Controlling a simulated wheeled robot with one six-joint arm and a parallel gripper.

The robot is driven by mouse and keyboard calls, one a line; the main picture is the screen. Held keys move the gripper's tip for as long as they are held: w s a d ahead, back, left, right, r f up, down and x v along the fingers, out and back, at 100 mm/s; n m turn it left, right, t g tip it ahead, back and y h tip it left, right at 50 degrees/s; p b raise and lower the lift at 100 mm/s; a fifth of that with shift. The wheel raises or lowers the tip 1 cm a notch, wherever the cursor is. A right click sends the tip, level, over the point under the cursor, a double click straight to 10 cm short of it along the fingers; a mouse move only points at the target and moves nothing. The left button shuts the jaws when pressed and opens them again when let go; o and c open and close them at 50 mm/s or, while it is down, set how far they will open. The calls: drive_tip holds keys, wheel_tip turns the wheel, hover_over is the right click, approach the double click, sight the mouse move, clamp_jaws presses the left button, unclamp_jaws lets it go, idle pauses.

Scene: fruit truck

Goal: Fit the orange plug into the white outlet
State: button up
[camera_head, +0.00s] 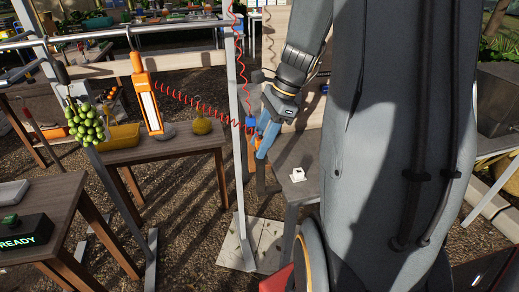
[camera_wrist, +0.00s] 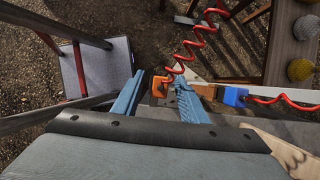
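My gripper (camera_head: 265,142) has blue fingers and is by the upright metal post. In the wrist view my gripper (camera_wrist: 158,98) has its fingers apart. The orange plug (camera_wrist: 160,87), at the end of a red coiled cord, shows between the fingertips, nearer the right finger. I cannot tell whether it touches. In the head view an orange part (camera_head: 254,150) shows beside the fingers, partly hidden by them. A small white outlet (camera_head: 298,174) sits on the grey table right of and below the gripper.
A blue connector (camera_wrist: 235,96) on a red coiled cord is right of the fingers; it also shows in the head view (camera_head: 251,121). The metal post (camera_head: 240,150) stands close left. An orange lamp (camera_head: 147,96) hangs from the rail. A box reading READY (camera_head: 24,232) is at lower left.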

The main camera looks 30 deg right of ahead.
sight(260, 139)
clamp_jaws()
drive_tip(key=shift+r+p, duration=0.7)
drive_tip(key=shift+p, duration=0.2)
idle(0.7)
drive_tip(key=shift+r+p, duration=3.75)
drive_tip(key=shift+r, duration=0.05)
drive_tip(key=shift+s+a, duration=0.1)
